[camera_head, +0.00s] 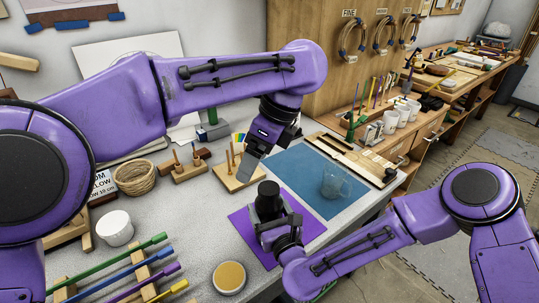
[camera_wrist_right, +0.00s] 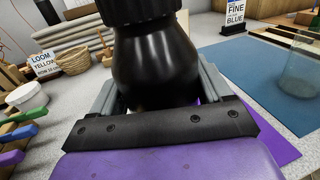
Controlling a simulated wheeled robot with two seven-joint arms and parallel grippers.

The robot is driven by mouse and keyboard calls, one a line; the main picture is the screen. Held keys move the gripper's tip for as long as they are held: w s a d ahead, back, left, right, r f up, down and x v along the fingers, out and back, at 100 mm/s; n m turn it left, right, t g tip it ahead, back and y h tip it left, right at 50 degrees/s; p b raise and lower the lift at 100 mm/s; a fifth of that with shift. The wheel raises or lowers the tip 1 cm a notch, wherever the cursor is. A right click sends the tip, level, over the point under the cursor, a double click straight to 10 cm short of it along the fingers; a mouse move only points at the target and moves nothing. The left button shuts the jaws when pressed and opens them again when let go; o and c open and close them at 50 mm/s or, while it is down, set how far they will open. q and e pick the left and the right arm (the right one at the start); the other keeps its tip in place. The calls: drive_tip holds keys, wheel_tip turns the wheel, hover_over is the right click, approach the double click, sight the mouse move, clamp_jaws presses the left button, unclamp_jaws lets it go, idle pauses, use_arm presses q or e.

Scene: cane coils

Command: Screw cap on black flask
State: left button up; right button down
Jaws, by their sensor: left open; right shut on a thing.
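The black flask (camera_head: 268,203) stands upright over the purple mat (camera_head: 241,222) in the head view. My right gripper (camera_head: 276,228) is shut on its body. In the right wrist view, the flask (camera_wrist_right: 155,65) is between the fingers, and a ridged black cap (camera_wrist_right: 140,10) sits on its top. The picture's upper edge cuts the cap off, so I cannot tell how tight it is. My left gripper (camera_head: 247,166) is open and empty, pointing down, above and left of the flask and apart from it.
A round yellow-topped tin (camera_head: 229,277) stands near the front edge.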

use_arm(q)
drive_tip(key=n+h, duration=0.1)
drive_tip(key=n, duration=0.5)
drive_tip(key=w+f+n+h, duration=0.1)
drive_tip(key=n, duration=0.5)
drive_tip(key=w+n+h, duration=0.1)
drive_tip(key=n, duration=0.6)
drive_tip(key=shift+w+d+f, duration=0.15)
drive_tip(key=shift+d, duration=0.1)
drive_tip(key=n, duration=0.1)
drive_tip(key=d+n, duration=0.1)
drive_tip(key=n, duration=0.1)
drive_tip(key=shift+n+h, duration=0.3)
drive_tip(key=n, duration=0.2)
drive_tip(key=d+n, duration=0.1)
drive_tip(key=n, duration=0.1)
drive_tip(key=shift+w+d+h, duration=0.1)
drive_tip(key=shift+h, duration=0.3)
drive_tip(key=shift+f+n, duration=0.1)
drive_tip(key=shift+n, duration=1.1)
